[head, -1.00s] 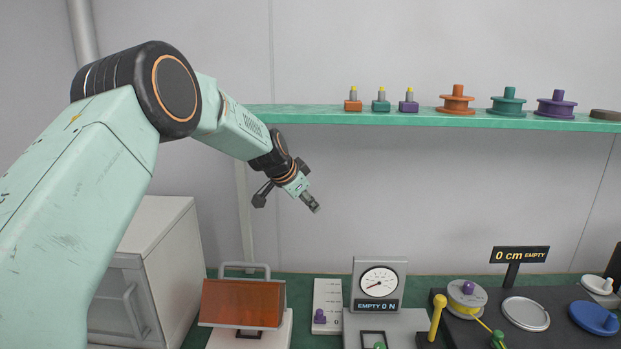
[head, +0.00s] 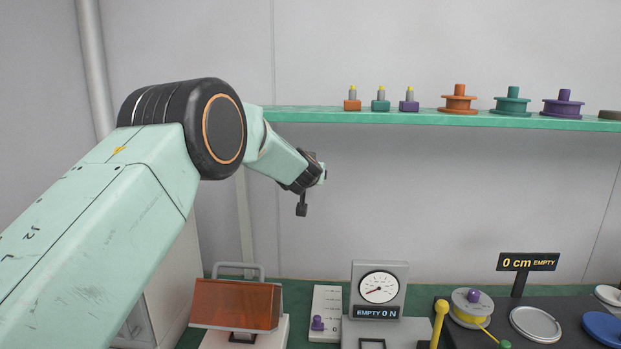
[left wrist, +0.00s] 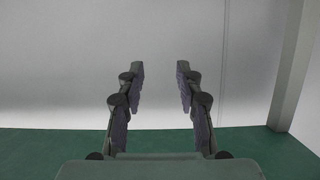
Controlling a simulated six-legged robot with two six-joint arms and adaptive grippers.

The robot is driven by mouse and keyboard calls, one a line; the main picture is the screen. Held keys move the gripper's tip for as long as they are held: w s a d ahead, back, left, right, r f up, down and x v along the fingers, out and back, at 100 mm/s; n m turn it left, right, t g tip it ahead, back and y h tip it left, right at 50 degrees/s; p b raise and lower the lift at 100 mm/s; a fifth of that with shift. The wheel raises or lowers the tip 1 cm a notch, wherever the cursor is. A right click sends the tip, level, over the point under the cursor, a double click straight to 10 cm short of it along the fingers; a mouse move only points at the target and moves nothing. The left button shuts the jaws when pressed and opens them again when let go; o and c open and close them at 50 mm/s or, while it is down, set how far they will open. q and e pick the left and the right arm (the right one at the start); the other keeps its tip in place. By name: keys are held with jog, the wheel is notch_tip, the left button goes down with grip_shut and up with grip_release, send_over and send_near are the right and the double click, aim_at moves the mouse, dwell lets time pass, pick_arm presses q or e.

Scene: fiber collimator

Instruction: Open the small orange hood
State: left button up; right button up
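The small orange hood (head: 236,304) sits on a white base at the lower left of the head view, with a grey bar handle (head: 240,267) behind its top edge. It looks shut. My left arm comes in from the left, and its wrist is above and right of the hood, well apart from it. The fingers are not clear in the head view. In the left wrist view my left gripper (left wrist: 158,75) is open, with nothing between its fingers and only the wall and green surface beyond. My right gripper is in neither view.
A gauge block (head: 379,289) and a scale plate with a purple knob (head: 317,322) stand right of the hood. A green shelf (head: 420,118) with small parts and spools runs above. A white cabinet (head: 178,275) stands left.

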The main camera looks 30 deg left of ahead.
pick_arm(q)
jog(key=s+a+r+p, duration=0.1)
jog(key=a+r+p, duration=0.4)
jog(key=r, duration=0.2)
jog(key=m+g+h+p, duration=0.3)
jog(key=m+g+p, duration=0.7)
jog(key=m, duration=0.7)
send_over(239, 264)
jog(key=s+b, duration=0.1)
jog(key=s, duration=0.2)
notch_tip(239, 264, down, 13)
jog(key=shift+g, duration=0.3)
jog(key=x, duration=0.7)
jog(key=shift+d, duration=0.4)
jog(key=shift+w+f, duration=0.5)
jog(key=shift+s+r, duration=0.1)
jog(key=shift+s, duration=0.15)
jog(key=shift+c, duration=1.4)
grip_shut()
